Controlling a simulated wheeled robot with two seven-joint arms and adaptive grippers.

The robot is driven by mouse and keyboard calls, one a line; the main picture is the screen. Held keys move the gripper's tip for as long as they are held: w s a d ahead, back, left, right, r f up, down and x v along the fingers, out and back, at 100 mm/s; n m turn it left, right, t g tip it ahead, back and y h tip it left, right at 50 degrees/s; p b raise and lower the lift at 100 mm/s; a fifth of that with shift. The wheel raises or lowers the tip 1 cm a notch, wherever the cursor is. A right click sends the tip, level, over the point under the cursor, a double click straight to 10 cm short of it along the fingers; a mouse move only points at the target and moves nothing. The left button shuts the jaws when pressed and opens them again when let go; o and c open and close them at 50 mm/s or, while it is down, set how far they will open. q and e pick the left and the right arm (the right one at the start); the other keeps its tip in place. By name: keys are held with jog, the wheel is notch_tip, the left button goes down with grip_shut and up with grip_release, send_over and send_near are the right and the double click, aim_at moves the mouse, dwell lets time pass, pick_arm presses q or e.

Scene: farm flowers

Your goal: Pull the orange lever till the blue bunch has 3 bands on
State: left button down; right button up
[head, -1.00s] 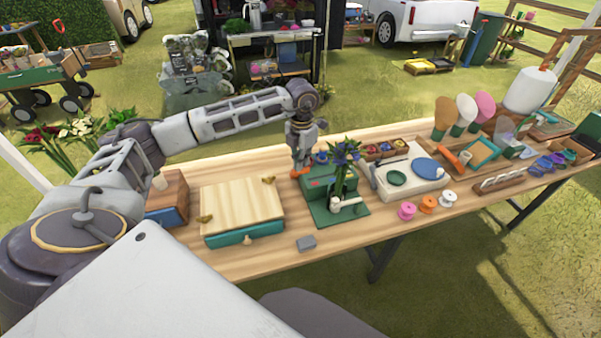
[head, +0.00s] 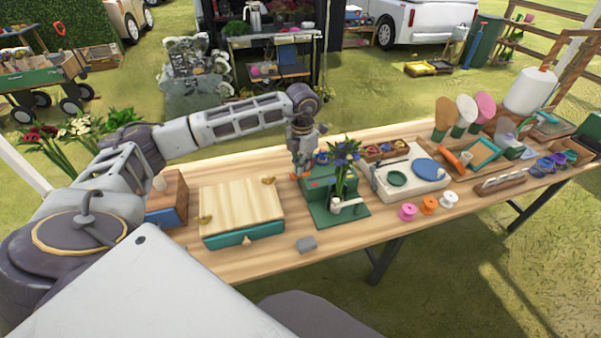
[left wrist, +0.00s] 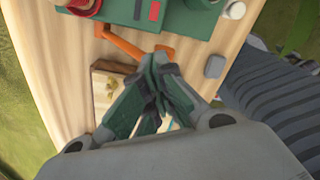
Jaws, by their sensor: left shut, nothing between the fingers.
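The green banding machine (head: 318,188) stands mid-table and holds the blue bunch (head: 342,158) upright at its right side. Bands on the stems are too small to count. The orange lever (head: 298,175) is at the machine's left side; in the left wrist view the lever (left wrist: 120,42) shows as a bent orange bar. My left gripper (head: 301,172) is at the lever in the head view. In the left wrist view its fingertips (left wrist: 160,62) are shut and empty, close to the lever's end; I cannot tell if they touch. My right gripper is not in view.
A wooden-topped box with a teal drawer (head: 245,240) stands left of the machine. A grey block (head: 306,244) lies near the front edge. A white tray (head: 405,189) and ribbon spools (head: 428,202) are to the right. Bare table lies before the machine.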

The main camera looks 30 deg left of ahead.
pick_arm(q)
jog(key=shift+s+d+f+b, duration=0.35)
jog(key=shift+d+f, duration=0.05)
jog(key=shift+f, duration=0.2)
jog(key=shift+s+d+f+b, duration=0.3)
jog(key=shift+d+f, duration=0.05)
jog(key=shift+f, duration=0.25)
jog(key=shift+s+d+f+b, duration=0.25)
jog(key=shift+f+b, duration=0.15)
jog(key=shift+f, duration=0.15)
jog(key=shift+s+d+f+b, duration=0.25)
jog(key=shift+f+b, duration=0.1)
jog(key=shift+f, duration=0.15)
jog(key=shift+s+d+f+b, duration=0.15)
jog(key=shift+d+f+b, duration=0.1)
jog(key=shift+f+b, duration=0.25)
jog(key=shift+f, duration=0.1)
